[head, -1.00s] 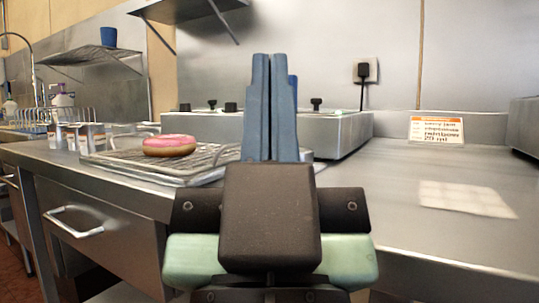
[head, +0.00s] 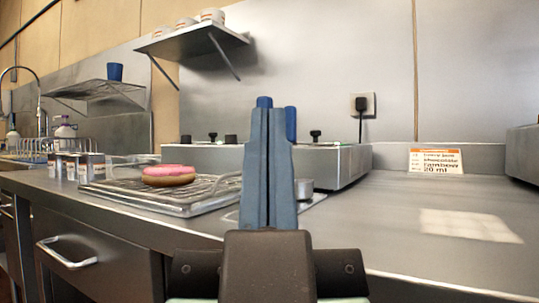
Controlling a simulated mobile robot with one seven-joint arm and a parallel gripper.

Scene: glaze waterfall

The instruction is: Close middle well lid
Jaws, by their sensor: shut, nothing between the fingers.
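A steel well unit (head: 344,165) stands against the back wall of the counter. Black knobs show along its top: a left knob (head: 186,139), two more knobs (head: 213,136) and (head: 231,139), and a right knob (head: 316,135). My gripper (head: 268,112) points up in front of the unit's middle, with its blue-grey fingers together and empty. It hides the middle of the unit, so I cannot tell how the middle lid stands. A blue upright piece (head: 291,123) and a blue tip (head: 264,102) show beside and above the fingers.
A pink-glazed donut (head: 168,175) sits on a wire rack (head: 200,194) left of my gripper. A small metal cup (head: 304,188) is just right of the fingers. A label card (head: 435,160) leans at the back right. The right counter (head: 400,220) is mostly clear.

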